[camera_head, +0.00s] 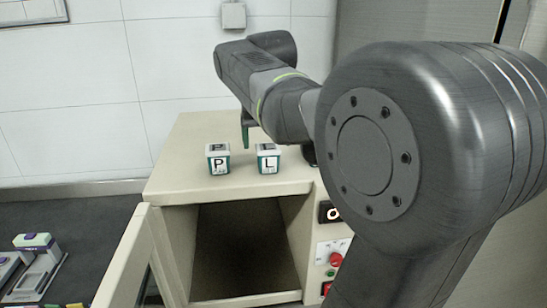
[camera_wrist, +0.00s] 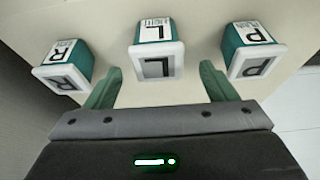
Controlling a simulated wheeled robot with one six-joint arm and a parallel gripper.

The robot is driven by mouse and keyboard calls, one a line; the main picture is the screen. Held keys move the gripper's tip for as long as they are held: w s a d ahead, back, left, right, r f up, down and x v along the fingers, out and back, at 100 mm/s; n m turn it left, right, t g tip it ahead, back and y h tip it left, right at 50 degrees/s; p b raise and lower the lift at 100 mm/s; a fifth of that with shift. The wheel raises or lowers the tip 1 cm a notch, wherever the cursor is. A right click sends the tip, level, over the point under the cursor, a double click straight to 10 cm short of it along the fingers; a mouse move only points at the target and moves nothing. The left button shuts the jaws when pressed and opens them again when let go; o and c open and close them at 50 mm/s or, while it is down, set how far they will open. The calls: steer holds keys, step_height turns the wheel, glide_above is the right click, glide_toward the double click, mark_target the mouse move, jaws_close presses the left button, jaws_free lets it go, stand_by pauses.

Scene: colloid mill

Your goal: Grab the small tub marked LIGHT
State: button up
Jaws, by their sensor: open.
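The small tub marked L (camera_wrist: 158,62) is teal with a white lid and a white label; its small print is hard to read. It stands on the cream cabinet top, and in the head view the L tub (camera_head: 268,158) is right of the P tub (camera_head: 218,159). In the wrist view the L tub is in the middle, the P tub (camera_wrist: 250,52) to the right and an R tub (camera_wrist: 66,66) to the left. My gripper (camera_wrist: 161,70) is open and empty, its teal fingers to either side of the L tub in the picture. In the head view one finger shows behind the tubs; contact cannot be told.
The cream cabinet (camera_head: 190,140) has an open front compartment and a door (camera_head: 124,262) swung out to the left. A red button (camera_head: 336,259) and a switch are on its front right. My arm hides the cabinet's right side. The cabinet top left of the P tub is clear.

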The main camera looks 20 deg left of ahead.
mark_target(268, 147)
steer(key=shift+f, duration=0.45)
steer(key=p+x, duration=0.1)
steer(key=x, duration=0.4)
steer(key=shift+w, duration=0.1)
steer(key=c, duration=1.2)
steer(key=shift+o, duration=0.2)
steer(key=shift+r, duration=0.15)
